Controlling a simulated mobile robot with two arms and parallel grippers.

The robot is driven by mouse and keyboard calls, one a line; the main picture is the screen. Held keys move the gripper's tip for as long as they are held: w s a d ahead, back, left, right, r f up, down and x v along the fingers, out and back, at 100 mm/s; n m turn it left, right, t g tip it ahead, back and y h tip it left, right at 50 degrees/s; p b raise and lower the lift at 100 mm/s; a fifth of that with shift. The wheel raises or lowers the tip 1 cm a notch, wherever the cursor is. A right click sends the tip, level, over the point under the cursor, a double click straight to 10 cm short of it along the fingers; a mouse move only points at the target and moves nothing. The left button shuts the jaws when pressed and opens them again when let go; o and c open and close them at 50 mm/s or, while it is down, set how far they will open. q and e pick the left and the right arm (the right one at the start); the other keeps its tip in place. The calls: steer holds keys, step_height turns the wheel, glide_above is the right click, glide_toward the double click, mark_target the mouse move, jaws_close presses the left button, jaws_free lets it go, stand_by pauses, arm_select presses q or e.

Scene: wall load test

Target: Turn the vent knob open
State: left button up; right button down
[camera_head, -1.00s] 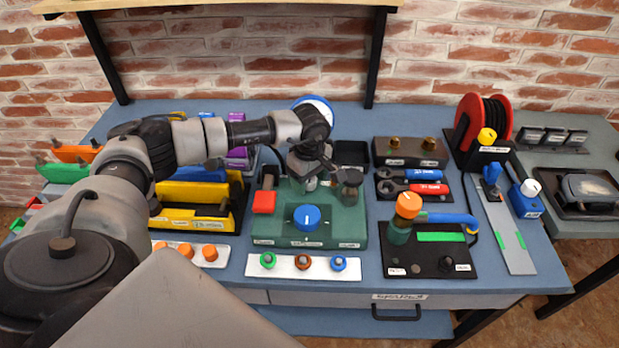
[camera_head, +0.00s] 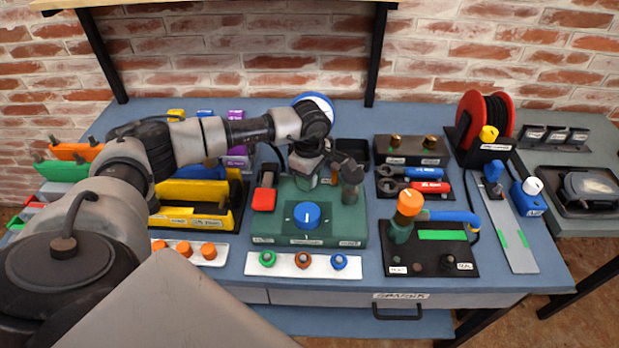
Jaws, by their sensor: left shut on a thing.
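A green box (camera_head: 262,229) stands in the middle of the bench. It has a large blue knob (camera_head: 306,215) with a white mark on its front and a red lever (camera_head: 264,199) at its left. A small dark grey-green knob or post (camera_head: 350,194) stands at its right rear. The box's labels are too small to read, so I cannot tell for sure which part is the vent knob. My left gripper (camera_head: 349,172) reaches over the back of the box and is shut at the top of the dark knob, which its fingers partly hide. My right gripper is not in view.
A white strip with coloured knobs (camera_head: 287,270) lies in front of the box. A black panel with an orange-topped handle (camera_head: 409,204) stands to the right, with wrenches (camera_head: 430,187) behind it. Yellow holders (camera_head: 190,216) stand left under my arm.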

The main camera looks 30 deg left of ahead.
arm_select(q)
steer(key=n+b, duration=0.1)
steer(key=n, duration=0.2)
steer(key=shift+n, duration=0.4)
steer(key=n, duration=0.3)
steer(key=shift+n, duration=0.3)
steer(key=n+b, duration=0.1)
steer(key=n, duration=0.2)
steer(key=shift+n, duration=1.9)
steer(key=o, duration=0.9)
step_height(320, 180, up, 11)
steer(key=shift+f+b, duration=0.1)
steer(key=shift+b, duration=0.45)
